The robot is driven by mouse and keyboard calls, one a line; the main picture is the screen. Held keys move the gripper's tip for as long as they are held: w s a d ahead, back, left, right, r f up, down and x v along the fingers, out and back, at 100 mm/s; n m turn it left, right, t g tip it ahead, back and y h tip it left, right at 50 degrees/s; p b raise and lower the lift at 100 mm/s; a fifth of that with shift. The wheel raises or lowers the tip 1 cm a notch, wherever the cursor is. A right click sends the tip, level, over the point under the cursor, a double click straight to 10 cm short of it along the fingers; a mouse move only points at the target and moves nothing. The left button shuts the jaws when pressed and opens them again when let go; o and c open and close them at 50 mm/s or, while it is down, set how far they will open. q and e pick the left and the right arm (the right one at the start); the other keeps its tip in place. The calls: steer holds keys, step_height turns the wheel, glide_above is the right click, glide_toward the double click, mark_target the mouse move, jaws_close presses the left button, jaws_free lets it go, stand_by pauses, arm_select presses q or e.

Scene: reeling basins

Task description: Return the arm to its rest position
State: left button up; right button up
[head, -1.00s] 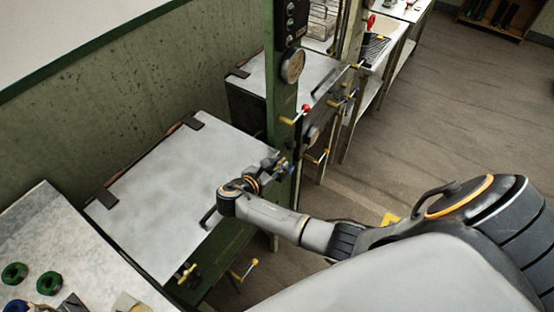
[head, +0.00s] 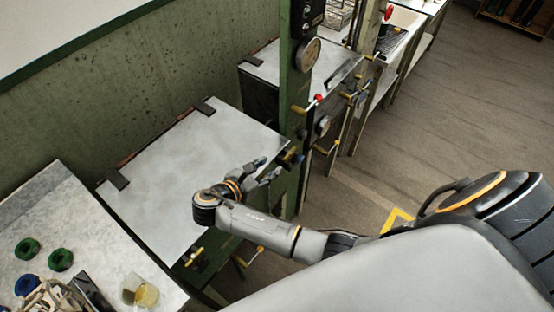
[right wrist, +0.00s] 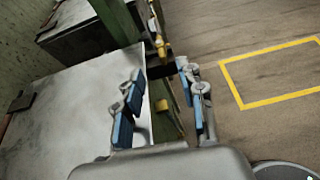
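My right arm reaches in from the lower right of the head view. My right gripper (head: 262,172) is over the near right part of a closed grey basin lid (head: 165,165). In the right wrist view its two blue-padded fingers (right wrist: 162,108) stand apart with nothing between them. Beyond the gap show the lid's edge, the green frame and the floor. The wrist covers part of the lid's front edge. My left gripper is not in view.
A green post (head: 296,90) with a gauge (head: 307,54) stands just beyond the gripper. Yellow-handled valves (head: 193,257) jut from the basin front. A bench (head: 65,205) at left holds green rings (head: 60,260) and a beaker (head: 146,294). The floor (head: 440,130) at right is clear.

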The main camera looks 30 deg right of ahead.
steer(key=shift+s+a+r, duration=0.25)
steer(key=shift+a+r, duration=0.05)
steer(key=shift+a, duration=0.3)
